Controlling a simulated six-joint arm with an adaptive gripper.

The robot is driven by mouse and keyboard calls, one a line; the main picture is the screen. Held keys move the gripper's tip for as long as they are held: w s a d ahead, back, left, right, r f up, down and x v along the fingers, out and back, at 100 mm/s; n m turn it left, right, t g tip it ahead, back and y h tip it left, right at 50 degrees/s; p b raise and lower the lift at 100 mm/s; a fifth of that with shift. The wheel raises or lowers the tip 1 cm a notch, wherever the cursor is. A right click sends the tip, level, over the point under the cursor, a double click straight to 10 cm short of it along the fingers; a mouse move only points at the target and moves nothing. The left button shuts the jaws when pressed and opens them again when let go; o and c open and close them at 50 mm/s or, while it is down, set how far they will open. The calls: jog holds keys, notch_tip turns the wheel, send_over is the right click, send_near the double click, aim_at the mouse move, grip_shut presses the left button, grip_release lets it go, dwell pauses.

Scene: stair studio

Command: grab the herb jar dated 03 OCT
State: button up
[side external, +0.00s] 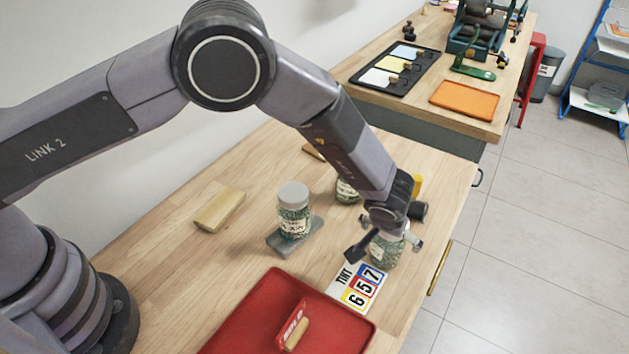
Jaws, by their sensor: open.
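Several herb jars with green contents and pale labels stand on the wooden bench. One jar (293,211) with a grey lid stands upright on a small grey block (296,236) left of my arm. A second jar (346,191) is partly hidden behind my arm. A third jar (385,252) is under my gripper (387,249) near the bench's right edge. My gripper is open, with one finger on each side of this third jar; whether they touch it I cannot tell. The label dates are too small to read.
A red tray (250,318) with a small red object lies at the front. A card reading TINT 657 (358,286) lies beside the third jar. A wooden block (220,209) lies at the left. Another bench (386,100) with an orange tray (465,99) stands behind.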

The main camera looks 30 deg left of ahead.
jog(key=c, duration=1.2)
jog(key=shift+c, duration=0.4)
jog(key=shift+r, duration=0.15)
